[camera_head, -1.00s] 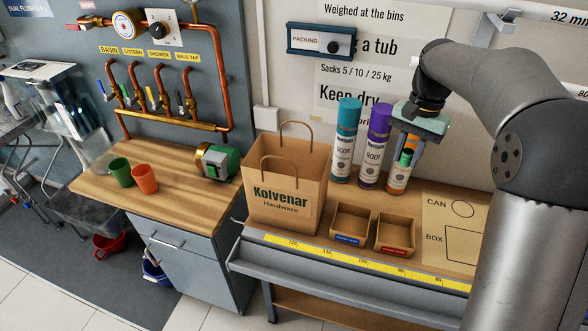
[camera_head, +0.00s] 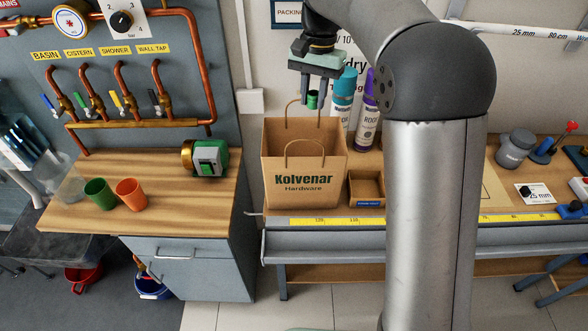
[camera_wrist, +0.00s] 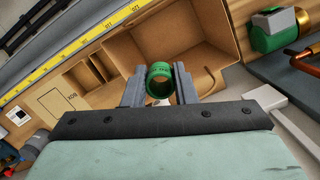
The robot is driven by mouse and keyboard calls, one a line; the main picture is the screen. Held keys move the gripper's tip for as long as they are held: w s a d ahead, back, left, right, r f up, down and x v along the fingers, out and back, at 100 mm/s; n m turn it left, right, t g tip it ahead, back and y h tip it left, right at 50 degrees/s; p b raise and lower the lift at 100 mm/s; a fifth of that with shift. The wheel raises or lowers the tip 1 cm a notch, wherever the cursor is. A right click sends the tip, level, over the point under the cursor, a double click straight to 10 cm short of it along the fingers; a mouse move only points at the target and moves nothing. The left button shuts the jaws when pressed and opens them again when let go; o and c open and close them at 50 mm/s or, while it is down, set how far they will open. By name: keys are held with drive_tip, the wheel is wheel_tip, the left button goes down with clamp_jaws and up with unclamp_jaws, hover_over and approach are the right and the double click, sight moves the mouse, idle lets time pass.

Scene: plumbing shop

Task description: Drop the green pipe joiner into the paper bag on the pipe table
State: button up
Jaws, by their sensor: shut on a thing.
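The green pipe joiner (camera_head: 313,97) is a short ring held between the fingers of my gripper (camera_head: 313,92). The wrist view shows the joiner (camera_wrist: 159,76) end-on, with a finger of my gripper (camera_wrist: 159,88) on each side. The brown paper bag (camera_head: 292,172), marked Kolvenar Hardware, stands upright and open on the pipe table (camera_head: 375,212). In the head view the joiner hangs above the bag's rear right rim area, near the handles. In the wrist view the open bag (camera_wrist: 190,25) lies beyond the joiner. The bag's bottom is hidden in the head view.
Teal (camera_head: 342,100) and purple (camera_head: 367,115) canisters stand behind and right of the bag. A small cardboard bin (camera_head: 367,187) sits at its right. On the left bench are a green-and-brass device (camera_head: 206,158), a green cup (camera_head: 100,194) and an orange cup (camera_head: 131,194).

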wheel_tip(320, 180, down, 5)
drive_tip(key=b, duration=0.4)
drive_tip(key=shift+a+r, duration=0.1)
drive_tip(key=shift+r, duration=0.1)
drive_tip(key=o, duration=1)
drive_tip(key=shift+o, duration=0.2)
drive_tip(key=shift+r, duration=0.1)
wheel_tip(320, 180, up, 17)
drive_tip(key=w+p, duration=0.2)
drive_tip(key=p, duration=0.1)
drive_tip(key=shift+w+d, duration=0.2)
drive_tip(key=shift+d, duration=0.2)
drive_tip(key=shift+d, duration=0.1)
